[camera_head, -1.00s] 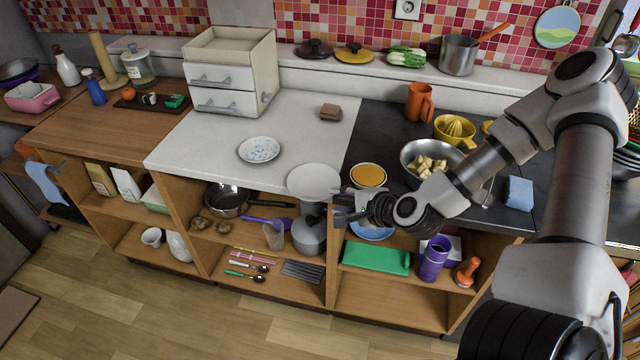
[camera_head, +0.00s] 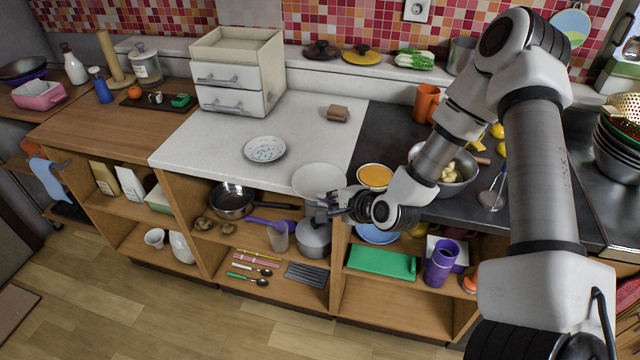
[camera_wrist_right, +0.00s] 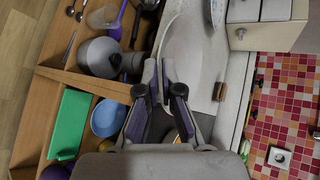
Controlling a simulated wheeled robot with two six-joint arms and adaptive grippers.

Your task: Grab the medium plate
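A plain white plate (camera_head: 319,180) lies at the front edge of the white counter and partly overhangs it. It also shows in the right wrist view (camera_wrist_right: 187,48). My right gripper (camera_head: 338,203) is at the plate's front right rim. In the right wrist view its two dark fingers (camera_wrist_right: 160,68) point at the rim with a narrow gap between them; contact with the rim is not clear. A smaller patterned dish (camera_head: 264,149) lies farther back on the white counter. A blue plate (camera_head: 376,234) sits on the shelf below. My left gripper is out of view.
An orange-filled bowl (camera_head: 374,177) stands close to the right of my right gripper. A grey pot (camera_head: 313,238) is on the shelf just below it. A drawer box (camera_head: 236,75) and a brown block (camera_head: 336,114) stand farther back. The white counter's middle is mostly clear.

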